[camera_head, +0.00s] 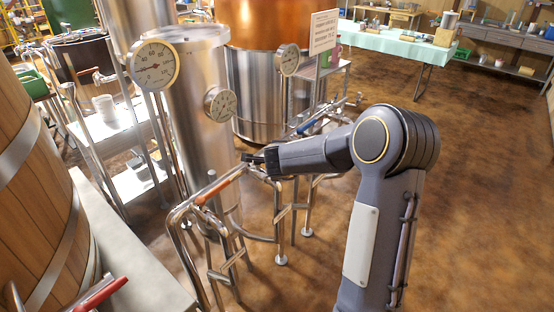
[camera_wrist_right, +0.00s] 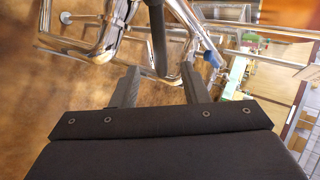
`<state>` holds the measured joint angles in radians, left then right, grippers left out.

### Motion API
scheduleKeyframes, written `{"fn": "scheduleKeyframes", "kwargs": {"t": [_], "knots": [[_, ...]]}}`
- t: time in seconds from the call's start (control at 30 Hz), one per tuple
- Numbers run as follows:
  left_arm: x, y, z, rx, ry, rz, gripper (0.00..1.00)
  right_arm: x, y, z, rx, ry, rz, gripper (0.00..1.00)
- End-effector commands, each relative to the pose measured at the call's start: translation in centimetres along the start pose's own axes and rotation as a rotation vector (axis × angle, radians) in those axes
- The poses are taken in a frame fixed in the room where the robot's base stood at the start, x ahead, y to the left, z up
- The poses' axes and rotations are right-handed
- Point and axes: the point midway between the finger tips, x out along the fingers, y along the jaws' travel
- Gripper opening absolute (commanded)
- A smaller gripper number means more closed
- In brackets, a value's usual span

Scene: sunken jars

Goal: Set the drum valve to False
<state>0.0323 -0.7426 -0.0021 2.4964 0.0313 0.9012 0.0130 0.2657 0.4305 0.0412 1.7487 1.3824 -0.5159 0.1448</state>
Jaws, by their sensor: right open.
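An orange-red valve lever (camera_head: 219,187) lies along the steel pipework in front of the tall steel cylinder. A red handle (camera_head: 101,295) shows at the bottom left by the wooden vat, and a blue handle (camera_head: 307,125) sits on pipes further right. No label shows which is the drum valve. My right gripper (camera_head: 250,158) is just above the upper end of the orange-red lever. My left gripper is not in view.
Bent steel pipes (camera_head: 178,225) stand below and left of the gripper. Two dial gauges (camera_head: 155,65) (camera_head: 220,103) are on the steel cylinder (camera_head: 190,130). The wooden vat (camera_head: 30,180) bounds the left. Brown floor (camera_head: 480,180) is clear at right.

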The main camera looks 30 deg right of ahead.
Motion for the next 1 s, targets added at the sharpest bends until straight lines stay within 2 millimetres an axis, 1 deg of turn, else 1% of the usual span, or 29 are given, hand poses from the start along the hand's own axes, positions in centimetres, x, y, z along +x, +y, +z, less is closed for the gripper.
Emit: {"fn": "scheduleKeyframes", "kwargs": {"t": [0.17, 0.37, 0.43, 0.57, 1.0], "knots": [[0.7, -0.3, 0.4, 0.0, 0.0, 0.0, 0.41, 1.9, 0.2, 0.0, 0.001, 0.001, 0.001, 0.41], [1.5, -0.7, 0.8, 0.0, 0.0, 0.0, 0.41, 5.1, 0.3, 0.0, -0.001, -0.001, 0.001, 0.41], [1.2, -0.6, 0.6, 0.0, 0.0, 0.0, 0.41, 4.7, 0.0, 0.1, -0.002, -0.003, -0.001, 0.41], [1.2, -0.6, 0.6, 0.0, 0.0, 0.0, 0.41, 4.9, 0.0, 0.1, -0.002, -0.003, -0.001, 0.41], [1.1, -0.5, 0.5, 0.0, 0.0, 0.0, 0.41, 7.0, 0.0, 0.1, -0.002, -0.003, 0.0, 0.41]]}}
